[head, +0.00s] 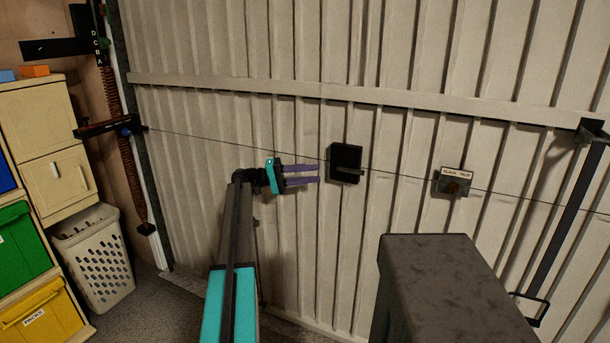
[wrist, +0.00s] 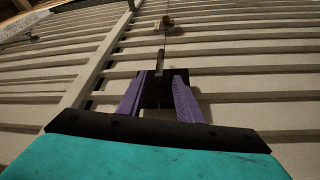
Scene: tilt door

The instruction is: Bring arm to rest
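My gripper (head: 302,175) is at the end of my arm in the head view, with two purple fingers pointing right toward a black box with a handle (head: 346,160) on the door. In the wrist view the fingers of my gripper (wrist: 160,88) are spread apart with nothing seen between their tips. The black box (wrist: 158,98) shows beyond and between them, with its handle bar (wrist: 159,62) pointing away. The fingers look short of the box in the head view; I cannot tell the exact gap. My arm is stretched out toward the ribbed tilt door (head: 410,130).
A small labelled box (head: 453,182) sits on the door, with a thin cable running across. A dark block-shaped surface (head: 440,280) stands at front right. A white basket (head: 93,257) and a cabinet with coloured bins (head: 25,252) are at left. A black bar (head: 570,215) is at far right.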

